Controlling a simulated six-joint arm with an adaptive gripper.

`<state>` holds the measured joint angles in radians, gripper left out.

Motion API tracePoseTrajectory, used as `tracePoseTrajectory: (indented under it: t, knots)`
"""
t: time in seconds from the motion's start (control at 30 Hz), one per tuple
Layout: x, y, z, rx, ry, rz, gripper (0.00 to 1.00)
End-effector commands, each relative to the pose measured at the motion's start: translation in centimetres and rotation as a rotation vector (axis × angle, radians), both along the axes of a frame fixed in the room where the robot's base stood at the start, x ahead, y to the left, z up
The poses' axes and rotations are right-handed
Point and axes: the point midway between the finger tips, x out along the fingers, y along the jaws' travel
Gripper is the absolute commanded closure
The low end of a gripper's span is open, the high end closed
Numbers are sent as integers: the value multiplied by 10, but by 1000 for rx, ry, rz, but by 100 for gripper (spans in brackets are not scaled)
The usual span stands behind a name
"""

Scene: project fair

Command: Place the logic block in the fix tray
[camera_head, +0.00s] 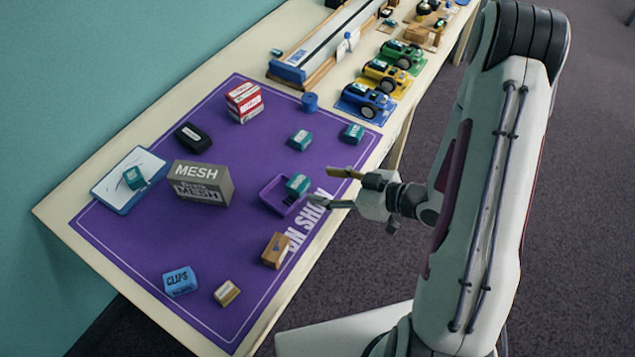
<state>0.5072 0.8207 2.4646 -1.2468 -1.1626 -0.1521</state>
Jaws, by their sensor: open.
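Several alike teal blocks with white labels are in view, and I cannot read which is the logic block. One teal block (298,184) is at the right end of a small purple tray (272,194); I cannot tell whether it rests inside or on the rim. Two more, a teal block (301,140) and another teal block (353,133), lie on the purple mat behind. Another teal block (134,178) sits on a white, blue-edged board (112,190) at the left. The tray's label is not readable. My gripper (326,187) is open and empty, just right of the tray and its block.
A grey MESH box (203,183) stands left of the tray. A brown block (276,250), blue CLIPS box (180,281), tan block (227,293), black case (193,138) and red-white boxes (244,102) lie around the mat (160,235). Toy cars (366,100) line the back right.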

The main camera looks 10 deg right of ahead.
Motion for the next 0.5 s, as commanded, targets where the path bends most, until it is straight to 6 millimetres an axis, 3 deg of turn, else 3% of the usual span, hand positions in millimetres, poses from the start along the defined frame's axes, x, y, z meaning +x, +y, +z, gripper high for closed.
tracePoseTrajectory:
  t: [0.5]
  knots:
    - [-16,-16,11,0,1,1,47]
